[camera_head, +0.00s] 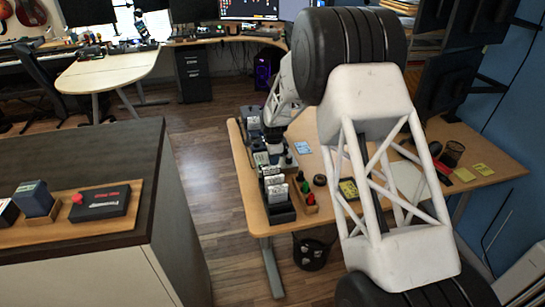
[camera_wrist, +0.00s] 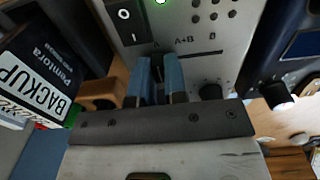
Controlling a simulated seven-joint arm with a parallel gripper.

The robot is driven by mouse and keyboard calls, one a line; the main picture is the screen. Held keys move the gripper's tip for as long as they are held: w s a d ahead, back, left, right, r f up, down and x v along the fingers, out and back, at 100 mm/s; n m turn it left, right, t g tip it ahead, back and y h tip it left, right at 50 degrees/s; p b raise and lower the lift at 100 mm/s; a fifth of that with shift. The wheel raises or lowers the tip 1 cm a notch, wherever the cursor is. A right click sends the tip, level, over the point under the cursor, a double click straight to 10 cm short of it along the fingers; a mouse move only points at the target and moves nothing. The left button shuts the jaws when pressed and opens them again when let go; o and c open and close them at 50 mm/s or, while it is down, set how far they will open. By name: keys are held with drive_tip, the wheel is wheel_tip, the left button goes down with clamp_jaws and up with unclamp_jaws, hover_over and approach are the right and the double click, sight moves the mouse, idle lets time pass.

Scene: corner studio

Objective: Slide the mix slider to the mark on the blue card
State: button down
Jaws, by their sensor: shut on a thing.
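The mix panel (camera_wrist: 200,60) is a light grey face with the labels A, A+B and B from left to right. My gripper (camera_wrist: 160,78) has blue fingertips shut on the dark mix slider knob (camera_wrist: 158,70), just below the A label. In the head view my gripper (camera_head: 272,138) is low over the device at the desk's left edge, and the slider is too small to see. A light blue card (camera_head: 302,147) lies on the desk to the right of it; its mark is not readable.
The panel has a power switch (camera_wrist: 125,14), a green light and a dark knob (camera_wrist: 210,92). A box labelled BACKUP (camera_wrist: 40,80) stands close on the left, and a dark blue device (camera_wrist: 290,45) on the right. Yellow notes (camera_head: 484,170) lie far right on the desk.

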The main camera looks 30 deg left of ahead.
drive_tip(key=shift+s+d, duration=0.15)
drive_tip(key=shift+s, duration=0.05)
drive_tip(key=c, duration=1.1)
unclamp_jaws()
drive_tip(key=shift+c, duration=0.2)
drive_tip(key=shift+r, duration=0.1)
drive_tip(key=shift+r, duration=3.8)
